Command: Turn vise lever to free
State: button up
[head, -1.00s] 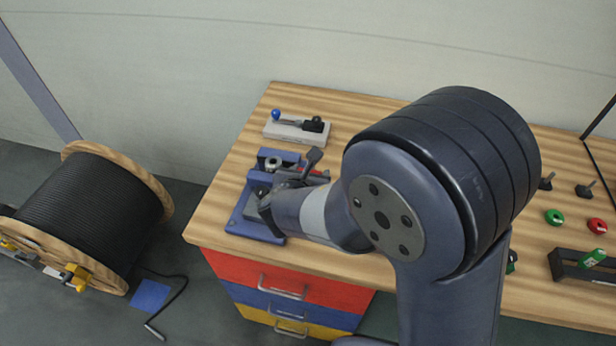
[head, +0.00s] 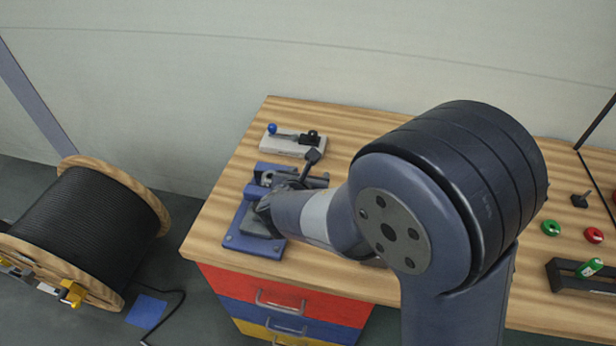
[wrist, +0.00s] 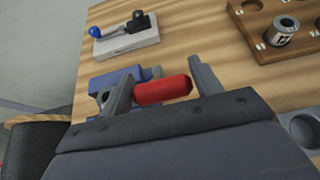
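The blue vise (head: 240,243) sits on the left part of the wooden bench, partly covered by my arm in the head view. In the wrist view its blue body (wrist: 118,77) shows behind my left finger. A red lever handle (wrist: 163,91) lies crosswise in the gap between the two grey fingers of my gripper (wrist: 160,72). The fingers are apart, one near each end of the handle; I cannot tell whether they touch it. In the head view the handle is hidden and my gripper is over the vise.
A pale block with a blue-knobbed clamp (head: 293,142) stands behind the vise. A wooden holder (wrist: 262,25) with a metal cylinder (wrist: 283,33) is at the upper right in the wrist view. A cable reel (head: 85,230) stands left of the bench (head: 225,190). Green and red rings lie at right.

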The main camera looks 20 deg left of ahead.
jog(key=shift+f, duration=0.1)
jog(key=v, duration=1)
jog(key=shift+s+d+r, duration=0.1)
jog(key=shift+s+r, duration=0.1)
jog(key=shift+s, duration=0.15)
jog(key=x, duration=1.1)
jog(key=shift+s, duration=0.1)
jog(key=shift+s+f, duration=0.1)
jog(key=shift+s, duration=0.05)
